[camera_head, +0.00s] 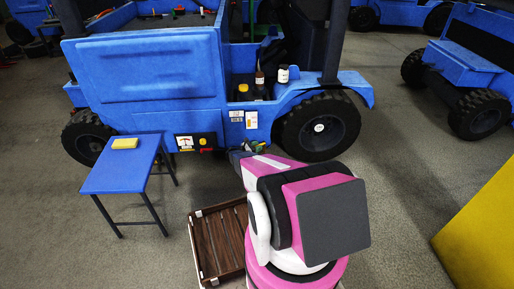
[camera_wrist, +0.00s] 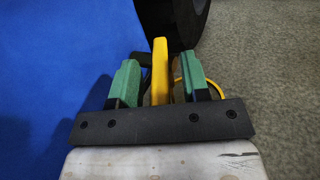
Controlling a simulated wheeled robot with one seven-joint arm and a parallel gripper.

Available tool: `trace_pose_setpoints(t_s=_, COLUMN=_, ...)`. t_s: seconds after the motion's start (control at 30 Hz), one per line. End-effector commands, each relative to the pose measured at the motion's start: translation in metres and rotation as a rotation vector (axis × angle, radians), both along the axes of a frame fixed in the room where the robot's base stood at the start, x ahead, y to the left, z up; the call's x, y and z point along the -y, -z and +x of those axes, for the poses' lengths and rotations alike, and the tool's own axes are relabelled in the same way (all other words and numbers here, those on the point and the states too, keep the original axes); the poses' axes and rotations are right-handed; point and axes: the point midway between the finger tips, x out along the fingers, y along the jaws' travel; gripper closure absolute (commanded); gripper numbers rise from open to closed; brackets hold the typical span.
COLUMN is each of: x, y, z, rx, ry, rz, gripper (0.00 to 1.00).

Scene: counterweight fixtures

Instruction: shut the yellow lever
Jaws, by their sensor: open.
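The yellow lever (camera_wrist: 160,72) stands up between the two green fingers of my gripper (camera_wrist: 159,64) in the wrist view, with a gap on each side. The fingers are apart and do not visibly touch it. A thin yellow curved piece (camera_wrist: 185,90) shows behind the right finger. In the head view my gripper (camera_head: 258,147) is low beside the blue vehicle (camera_head: 150,65), left of its wheel. There my arm hides most of the area, and I cannot make out the lever clearly.
A blue table (camera_head: 112,178) with a yellow block (camera_head: 125,143) stands at the left. A brown slatted crate (camera_head: 217,242) lies on the floor beside my arm. A dark tyre (camera_wrist: 175,20) is just beyond the lever. A large yellow object (camera_head: 482,225) is at the right.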

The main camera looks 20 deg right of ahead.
Motion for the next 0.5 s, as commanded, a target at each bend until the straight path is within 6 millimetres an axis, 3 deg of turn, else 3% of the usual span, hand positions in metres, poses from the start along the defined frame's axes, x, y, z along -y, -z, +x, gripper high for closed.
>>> trace_pose_setpoints(t_s=0.2, x=0.0001, y=0.0, z=0.0, rx=0.0, ry=0.0, rz=0.0, gripper=0.61)
trace_pose_setpoints(t_s=0.3, x=0.0, y=0.0, z=0.0, rx=0.0, ry=0.0, rz=0.0, gripper=0.93)
trace_pose_setpoints(t_s=0.33, x=0.0, y=0.0, z=0.0, rx=0.0, ry=0.0, rz=0.0, gripper=1.0)
trace_pose_setpoints(t_s=0.5, x=0.0, y=0.0003, z=0.0009, rx=0.0, ry=0.005, rz=0.0, gripper=1.0)
